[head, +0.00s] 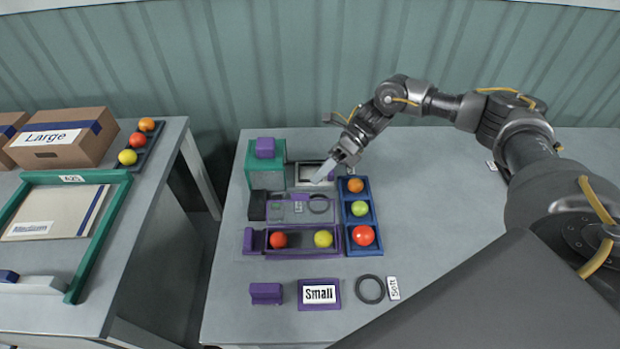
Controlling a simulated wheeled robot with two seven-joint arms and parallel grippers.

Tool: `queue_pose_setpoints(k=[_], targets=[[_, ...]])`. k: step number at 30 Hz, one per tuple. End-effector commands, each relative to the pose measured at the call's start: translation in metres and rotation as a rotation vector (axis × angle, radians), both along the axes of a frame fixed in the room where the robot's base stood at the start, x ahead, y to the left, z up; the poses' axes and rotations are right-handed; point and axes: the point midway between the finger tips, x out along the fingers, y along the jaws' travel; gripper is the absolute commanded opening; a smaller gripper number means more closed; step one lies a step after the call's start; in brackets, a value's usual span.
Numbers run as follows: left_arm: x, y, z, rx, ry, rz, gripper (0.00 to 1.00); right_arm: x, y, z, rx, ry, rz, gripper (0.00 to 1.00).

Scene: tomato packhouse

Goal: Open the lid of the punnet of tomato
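A purple-rimmed tray (300,251) with a dark inside, which looks like the punnet, lies on the middle table. It holds a red tomato (278,240) and a yellow tomato (323,239). Directly behind it is a grey panel with a purple edge (290,217); I cannot tell if this is its lid. My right gripper (322,173) hangs beyond that panel, near a pale framed box (302,179), apart from the punnet. Its fingers point down and left, and their gap cannot be made out. My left gripper is out of view.
A blue tray (348,221) with three tomatoes stands right of the punnet. A green box (252,172) is behind left. In front lie a purple block (266,293), a "Small" sign (319,293) and a dark ring (370,289). A side table (150,200) holds cartons.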

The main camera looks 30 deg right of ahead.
Motion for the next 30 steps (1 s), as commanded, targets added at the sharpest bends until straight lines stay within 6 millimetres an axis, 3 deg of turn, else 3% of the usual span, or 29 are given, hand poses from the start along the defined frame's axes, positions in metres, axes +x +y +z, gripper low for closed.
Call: queue_pose_setpoints(k=[7, 18, 24, 30], targets=[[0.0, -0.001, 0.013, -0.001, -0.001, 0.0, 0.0, -0.005, 0.026, -0.013, 0.001, 0.0, -0.001, 0.25], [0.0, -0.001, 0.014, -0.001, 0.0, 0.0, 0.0, -0.006, 0.031, -0.017, 0.001, 0.0, -0.001, 0.25], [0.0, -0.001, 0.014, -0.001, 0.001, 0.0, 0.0, -0.006, 0.031, -0.017, 0.001, 0.0, -0.001, 0.01], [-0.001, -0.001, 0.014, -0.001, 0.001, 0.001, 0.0, -0.006, 0.031, -0.017, 0.001, 0.0, -0.001, 0.0]])
